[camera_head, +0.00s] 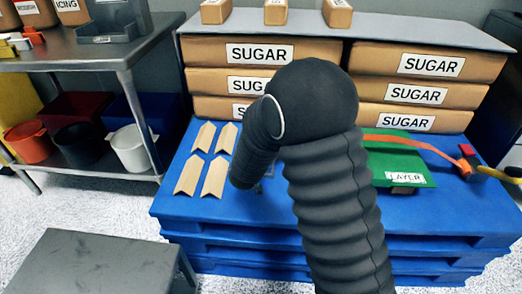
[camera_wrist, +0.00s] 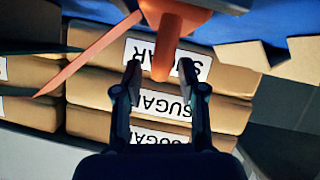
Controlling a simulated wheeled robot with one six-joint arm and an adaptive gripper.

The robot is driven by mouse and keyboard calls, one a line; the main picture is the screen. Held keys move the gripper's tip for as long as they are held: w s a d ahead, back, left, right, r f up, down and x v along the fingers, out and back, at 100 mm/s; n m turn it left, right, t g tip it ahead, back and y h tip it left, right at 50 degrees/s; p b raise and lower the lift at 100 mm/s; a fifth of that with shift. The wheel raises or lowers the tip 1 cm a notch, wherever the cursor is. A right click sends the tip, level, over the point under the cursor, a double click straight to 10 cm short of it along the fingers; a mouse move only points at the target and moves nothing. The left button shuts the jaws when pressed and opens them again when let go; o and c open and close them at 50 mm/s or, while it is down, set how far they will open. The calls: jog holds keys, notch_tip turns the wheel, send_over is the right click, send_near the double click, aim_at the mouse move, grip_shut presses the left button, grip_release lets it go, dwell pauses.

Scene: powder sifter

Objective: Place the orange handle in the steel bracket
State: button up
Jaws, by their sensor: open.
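My gripper (camera_wrist: 160,72) is open in the wrist view, with one finger on each side of the lower end of an orange handle (camera_wrist: 162,48). The handle appears between the fingers; I cannot tell whether either finger touches it. In the head view my dark arm hides the gripper and this handle. A dark grey holder (camera_head: 112,27) stands on the steel table at the upper left of the head view; I cannot tell whether it is the steel bracket.
An orange strap (camera_head: 420,143), also in the wrist view (camera_wrist: 90,57), crosses a green sheet (camera_head: 395,162). Tan corner pieces (camera_head: 213,175) lie left of my arm. The steel table (camera_head: 75,52) is at the left.

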jog(key=v, duration=1)
jog(key=s+d+r+g+y, duration=0.1)
jog(key=s+d+r+y, duration=0.25)
jog(key=r, duration=0.35)
jog(key=s+d+r+g+y, duration=0.2)
jog(key=s+d+r, duration=0.15)
jog(key=r, duration=0.25)
jog(key=s+d+r+g+h, duration=0.1)
jog(key=s+d+g, duration=0.1)
jog(key=s+d, duration=0.5)
jog(key=s+d+r+m+g+h, duration=0.1)
jog(key=s+d+g+h, duration=0.1)
jog(key=s+d, duration=0.5)
jog(key=s, duration=0.6)
jog(key=shift+m+p, duration=0.3)
jog(key=shift+p, duration=0.1)
jog(key=shift+s+h, duration=0.1)
jog(key=shift+h, duration=0.15)
